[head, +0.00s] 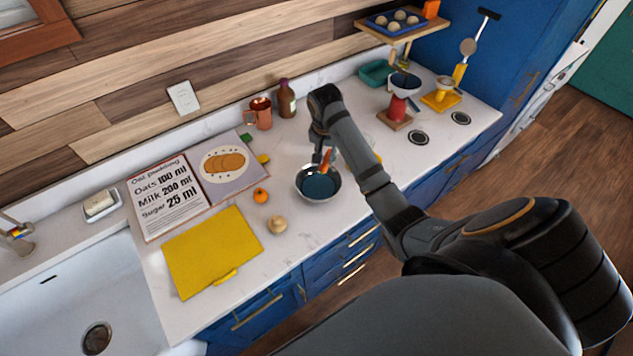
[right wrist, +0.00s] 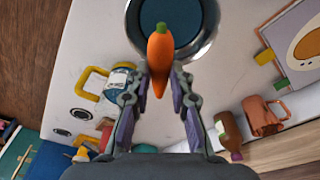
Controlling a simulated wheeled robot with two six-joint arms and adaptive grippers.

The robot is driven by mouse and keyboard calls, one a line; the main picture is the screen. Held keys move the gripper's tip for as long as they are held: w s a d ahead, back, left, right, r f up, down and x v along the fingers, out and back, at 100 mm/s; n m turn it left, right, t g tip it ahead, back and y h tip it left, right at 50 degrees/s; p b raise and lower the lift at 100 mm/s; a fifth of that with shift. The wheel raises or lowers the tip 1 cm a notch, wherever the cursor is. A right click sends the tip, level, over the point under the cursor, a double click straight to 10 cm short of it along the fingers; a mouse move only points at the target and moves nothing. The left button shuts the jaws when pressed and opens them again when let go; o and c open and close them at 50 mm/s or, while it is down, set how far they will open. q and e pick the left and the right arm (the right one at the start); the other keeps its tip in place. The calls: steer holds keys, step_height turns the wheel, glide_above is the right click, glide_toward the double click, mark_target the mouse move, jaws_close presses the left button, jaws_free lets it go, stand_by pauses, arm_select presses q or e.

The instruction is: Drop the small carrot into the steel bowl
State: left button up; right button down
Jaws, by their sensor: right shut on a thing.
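The small orange carrot (head: 327,158) is held in my right gripper (head: 322,152), over the steel bowl. In the right wrist view the carrot (right wrist: 160,58) sits between the two fingers of my right gripper (right wrist: 160,88), its green top end pointing away toward the bowl. The steel bowl (head: 304,193) has a dark blue inside and stands on the white counter. It also shows in the right wrist view (right wrist: 209,22), partly cut off by the frame's top edge. I cannot tell how high the carrot is above the bowl. My left gripper is not in view.
A small orange fruit (head: 261,196) and a pale round item (head: 277,225) lie left of the bowl. A yellow board (head: 212,252) and an open recipe book (head: 165,197) lie further left. A copper mug (head: 261,113) and a brown bottle (head: 286,99) stand behind.

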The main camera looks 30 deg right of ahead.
steer(key=f, duration=0.3)
steer(key=shift+w+f, duration=0.15)
steer(key=shift+w, duration=0.05)
steer(key=shift+s, duration=0.1)
steer(key=c, duration=1.2)
jaws_free()
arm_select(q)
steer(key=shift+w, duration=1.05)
arm_select(e)
steer(key=shift+o, duration=0.5)
